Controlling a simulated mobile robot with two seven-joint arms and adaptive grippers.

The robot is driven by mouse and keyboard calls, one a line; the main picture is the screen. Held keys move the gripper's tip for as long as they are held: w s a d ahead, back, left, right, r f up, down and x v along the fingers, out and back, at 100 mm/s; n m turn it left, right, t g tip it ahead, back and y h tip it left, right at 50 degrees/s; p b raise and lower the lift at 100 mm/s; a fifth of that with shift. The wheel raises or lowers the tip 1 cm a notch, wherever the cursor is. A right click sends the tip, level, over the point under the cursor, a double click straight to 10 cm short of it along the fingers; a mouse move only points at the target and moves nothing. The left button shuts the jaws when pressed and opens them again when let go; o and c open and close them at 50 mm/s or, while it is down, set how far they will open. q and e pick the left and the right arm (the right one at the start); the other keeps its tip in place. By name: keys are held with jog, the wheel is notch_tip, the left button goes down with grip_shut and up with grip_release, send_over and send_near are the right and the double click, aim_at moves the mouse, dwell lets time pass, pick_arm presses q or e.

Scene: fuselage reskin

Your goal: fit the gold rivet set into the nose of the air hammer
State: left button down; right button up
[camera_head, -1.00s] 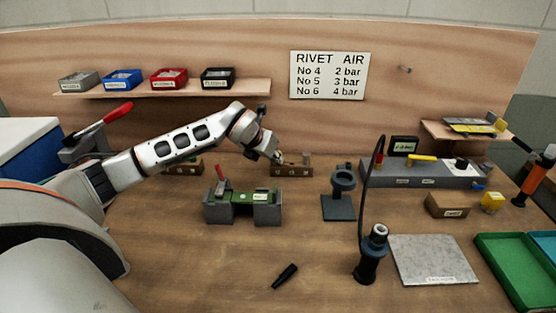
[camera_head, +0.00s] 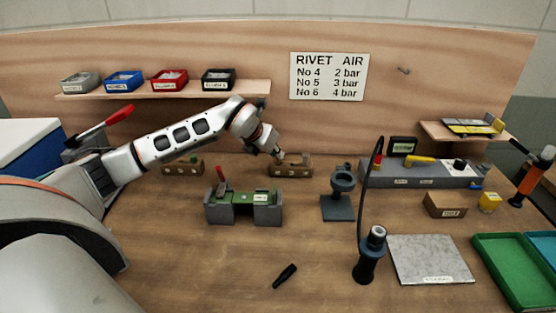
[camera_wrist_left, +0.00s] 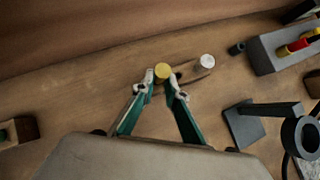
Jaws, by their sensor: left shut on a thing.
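The gold rivet set (camera_wrist_left: 162,72) shows as a round gold top between the fingertips in the left wrist view. My left gripper (camera_wrist_left: 163,84) is shut on it, over the left end of the small wooden rack. In the head view the same gripper (camera_head: 279,155) is at the rack (camera_head: 291,171); I cannot tell whether the set is seated or lifted clear. A silver set (camera_wrist_left: 207,61) stands in the rack beside it. A dark upright tool with a silver ring on top and a cable, apparently the air hammer (camera_head: 370,258), stands at the front right. My right gripper is out of view.
A dark ring stand (camera_head: 341,206) stands between rack and upright tool. A green-topped fixture (camera_head: 243,206) with a red lever is in front of the rack. A grey plate (camera_head: 430,260) and green tray (camera_head: 509,270) lie right. A black piece (camera_head: 285,277) lies on clear bench in front.

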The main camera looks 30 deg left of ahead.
pick_arm(q)
jog(key=shift+r, duration=0.55)
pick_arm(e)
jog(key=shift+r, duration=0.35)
pick_arm(q)
jog(key=shift+r+p, duration=1.2)
jog(key=shift+r, duration=0.2)
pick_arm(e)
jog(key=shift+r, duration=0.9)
